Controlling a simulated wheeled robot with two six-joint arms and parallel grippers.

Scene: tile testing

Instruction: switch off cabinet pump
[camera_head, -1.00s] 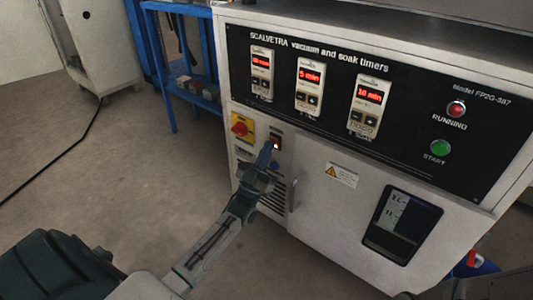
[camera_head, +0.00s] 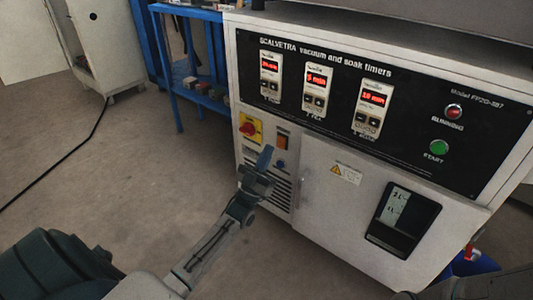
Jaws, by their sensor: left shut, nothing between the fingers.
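The white cabinet (camera_head: 318,215) stands at the right with a black timer panel (camera_head: 415,100) on its upper front. Below the panel's left end is a small orange rocker switch (camera_head: 282,142) in a dark frame. It shows dull orange, without a bright glow. My right gripper is out of view.
Three timers (camera_head: 316,90) show lit red digits. A red RUNNING lamp (camera_head: 453,111) and green START button (camera_head: 439,147) are at the panel's right. A vertical handle (camera_head: 301,190) stands beside the vents. A blue shelf stands behind left; open floor (camera_head: 120,180) is at left.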

